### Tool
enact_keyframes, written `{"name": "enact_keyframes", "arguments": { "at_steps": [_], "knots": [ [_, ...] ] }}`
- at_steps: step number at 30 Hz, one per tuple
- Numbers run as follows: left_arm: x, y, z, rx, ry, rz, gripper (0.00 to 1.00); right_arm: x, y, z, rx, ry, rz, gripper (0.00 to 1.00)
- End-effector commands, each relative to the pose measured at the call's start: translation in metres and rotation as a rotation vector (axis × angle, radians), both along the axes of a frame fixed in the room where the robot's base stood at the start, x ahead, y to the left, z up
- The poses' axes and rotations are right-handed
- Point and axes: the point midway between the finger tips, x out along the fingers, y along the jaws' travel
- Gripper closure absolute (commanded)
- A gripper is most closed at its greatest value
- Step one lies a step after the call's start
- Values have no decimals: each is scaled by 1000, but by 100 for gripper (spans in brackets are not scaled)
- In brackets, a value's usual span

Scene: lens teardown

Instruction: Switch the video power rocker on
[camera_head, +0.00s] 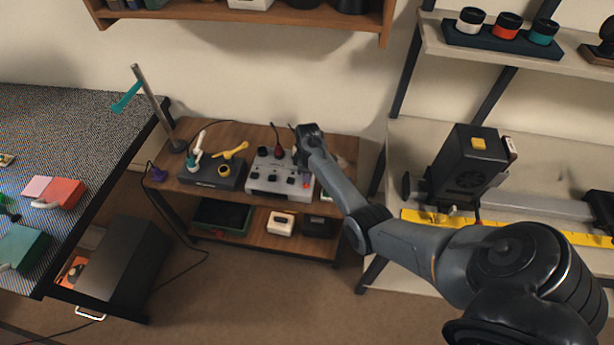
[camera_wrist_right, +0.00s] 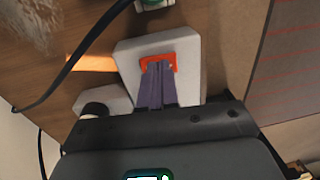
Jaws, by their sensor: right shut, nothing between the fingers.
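The video power rocker is a small red-orange rectangular piece (camera_wrist_right: 172,59) on a pale grey housing (camera_wrist_right: 192,48) in the right wrist view. My right gripper (camera_wrist_right: 157,66) is shut and empty, and its purple-grey fingertips overlap the rocker in that view. I cannot tell whether they press on it or which way it is tipped. In the head view the grey control box (camera_head: 268,186) stands on the small wooden table, and my right gripper (camera_head: 305,177) is over its right part. The arm partly hides the box there. My left gripper is not in view.
On the wooden table (camera_head: 229,131), a dark station (camera_head: 204,178) with a yellow tool stands left of the box. A dark cable (camera_wrist_right: 75,58) crosses the wrist view. A shelf with a black device (camera_head: 466,165) is on the right, and a workbench (camera_head: 70,117) is on the left.

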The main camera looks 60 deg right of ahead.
Motion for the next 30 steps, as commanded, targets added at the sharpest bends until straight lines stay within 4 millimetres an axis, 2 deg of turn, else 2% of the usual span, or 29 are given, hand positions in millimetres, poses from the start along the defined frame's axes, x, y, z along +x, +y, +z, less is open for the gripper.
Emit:
{"name": "enact_keyframes", "arguments": {
  "at_steps": [5,13,24,30],
  "knots": [
    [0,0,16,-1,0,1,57,1,-1,15,0,-1,1,100],
    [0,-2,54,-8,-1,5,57,4,-1,50,-1,-1,5,100],
    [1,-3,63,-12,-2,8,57,9,-11,115,-2,-2,4,100],
    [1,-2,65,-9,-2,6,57,10,-13,133,-1,-1,5,100]
  ]
}}
